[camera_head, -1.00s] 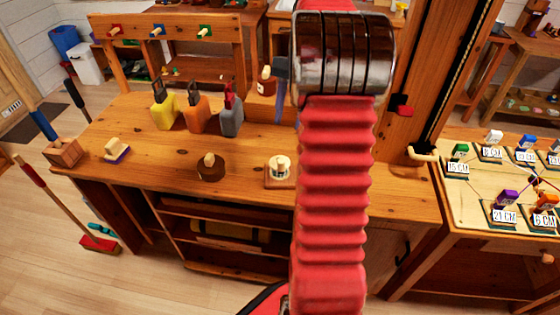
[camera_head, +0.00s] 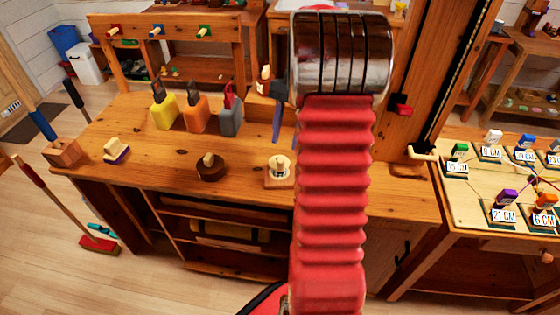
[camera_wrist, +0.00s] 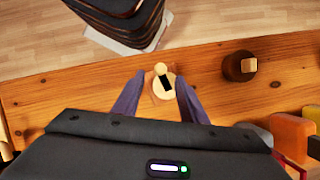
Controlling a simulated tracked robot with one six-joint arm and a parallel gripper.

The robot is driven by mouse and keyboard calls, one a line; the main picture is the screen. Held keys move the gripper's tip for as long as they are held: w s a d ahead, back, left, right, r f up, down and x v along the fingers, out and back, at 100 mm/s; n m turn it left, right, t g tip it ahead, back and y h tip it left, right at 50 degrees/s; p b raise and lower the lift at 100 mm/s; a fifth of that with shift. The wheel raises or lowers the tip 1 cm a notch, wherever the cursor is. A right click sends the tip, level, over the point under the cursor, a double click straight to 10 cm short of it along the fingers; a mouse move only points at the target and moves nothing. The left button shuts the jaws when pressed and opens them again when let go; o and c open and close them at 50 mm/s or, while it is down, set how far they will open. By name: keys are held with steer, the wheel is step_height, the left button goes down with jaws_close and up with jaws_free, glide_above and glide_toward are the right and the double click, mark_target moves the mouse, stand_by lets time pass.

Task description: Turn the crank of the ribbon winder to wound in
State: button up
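A small cream spool-like device (camera_head: 280,165) on a square wooden base stands near the front edge of the wooden bench; I take it for the ribbon winder. In the wrist view the cream device (camera_wrist: 158,92) shows from above, with a round knob at one side and a dark slot on top. My gripper (camera_wrist: 158,88) is open, with one blue-grey finger on each side of the device. I cannot tell whether either finger touches it. In the head view my arm hides most of the gripper; one finger (camera_head: 277,122) shows behind the device.
A dark round block with a wooden knob (camera_head: 210,168) stands to the left. Yellow (camera_head: 165,114), orange (camera_head: 197,115) and grey (camera_head: 231,117) holders stand behind it. A wooden post rises at the right.

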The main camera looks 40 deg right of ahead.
mark_target(283, 159)
steer(key=x, duration=0.8)
jaws_close()
stand_by(0.4)
steer(key=shift+d+r+n, duration=0.1)
steer(key=shift+d+n, duration=0.1)
steer(key=shift+n, duration=0.4)
jaws_free()
